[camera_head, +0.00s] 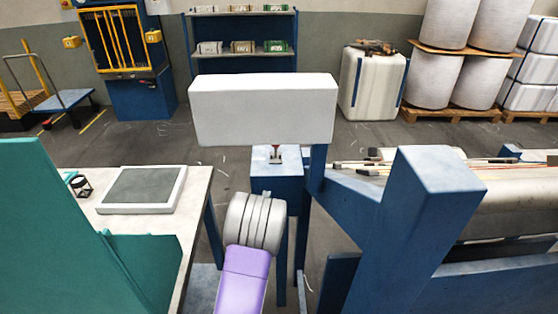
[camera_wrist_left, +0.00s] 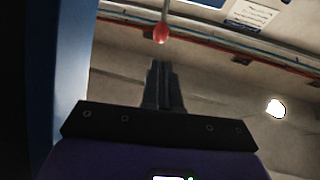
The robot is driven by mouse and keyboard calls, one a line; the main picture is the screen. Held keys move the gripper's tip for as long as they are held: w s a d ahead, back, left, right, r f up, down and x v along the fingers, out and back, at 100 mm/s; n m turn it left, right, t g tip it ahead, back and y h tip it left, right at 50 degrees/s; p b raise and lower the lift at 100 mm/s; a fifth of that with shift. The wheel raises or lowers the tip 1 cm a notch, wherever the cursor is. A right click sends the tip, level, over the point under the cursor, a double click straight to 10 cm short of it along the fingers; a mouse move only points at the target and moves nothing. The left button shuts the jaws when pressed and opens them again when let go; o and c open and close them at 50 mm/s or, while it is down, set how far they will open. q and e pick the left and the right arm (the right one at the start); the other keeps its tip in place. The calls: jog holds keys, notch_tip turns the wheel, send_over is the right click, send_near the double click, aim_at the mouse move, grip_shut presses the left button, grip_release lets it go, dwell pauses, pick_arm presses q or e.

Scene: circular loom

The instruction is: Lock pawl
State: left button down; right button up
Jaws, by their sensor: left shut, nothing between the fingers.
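My left gripper (camera_wrist_left: 163,85) shows in the left wrist view with its two dark fingers closed together and nothing between them. A red ball knob (camera_wrist_left: 160,33) on a thin metal rod hangs just beyond the fingertips, apart from them. It appears to be a lever end; I cannot tell how it joins the pawl. In the head view a small reddish-brown part (camera_head: 277,152) shows on top of a blue post (camera_head: 276,180), below a large white box (camera_head: 262,110). The pawl itself is not clearly visible. My right gripper is not seen.
A blue loom frame (camera_head: 420,200) with threads and a roller (camera_head: 510,200) stands on the right. A table (camera_head: 190,195) with a grey-topped panel (camera_head: 142,190) stands left, behind a teal panel (camera_head: 60,220). A blue surface (camera_wrist_left: 60,80) closes the left side of the wrist view.

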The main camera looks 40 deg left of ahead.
pick_arm(q)
jog(key=shift+s+r, duration=0.1)
jog(key=shift+s, duration=0.05)
send_near(276, 147)
jog(key=x, duration=0.7)
jog(key=shift+s+p, duration=0.1)
jog(key=shift+p, duration=0.3)
